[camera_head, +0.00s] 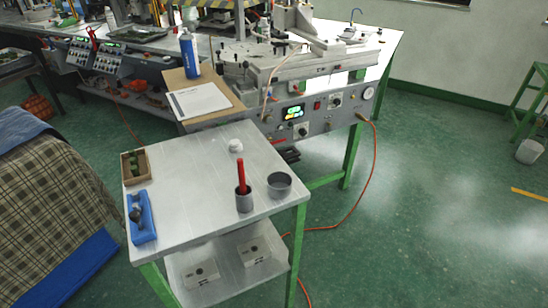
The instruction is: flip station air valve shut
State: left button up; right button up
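The wax injection station's control panel (310,115) is on the front of the machine at upper middle. It has a lit display, a red button, knobs and a round gauge (368,93). An orange air hose (374,150) joins the panel's lower right at a small brass-coloured fitting (361,117). A small red part (279,141), possibly a lever, shows at the panel's lower left edge. Which part is the air valve, and how its handle stands, is too small to tell. Neither of my grippers is in view.
A white table (200,160) with green legs stands in front, holding a blue tray (141,217), a wooden box (135,166), a grey cup (244,200) with a red stick and a metal bowl (279,185). The hose trails across the floor. Floor at right is mostly clear.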

aim_at(272, 143)
jog(key=i+l, duration=0.3)
jog(key=i, duration=0.2)
jog(key=i+l, duration=0.2)
jog(key=l, duration=0.15)
jog(key=i+l+u, duration=0.1)
jog(key=i+l, duration=0.3)
jog(key=l, duration=0.35)
jog(key=i+l+u, duration=0.15)
jog(key=i+l, duration=0.25)
jog(key=l, duration=0.35)
jog(key=i+l+u, duration=0.1)
jog(key=l, duration=0.3)
jog(key=i+l, duration=0.25)
jog(key=l, duration=0.15)
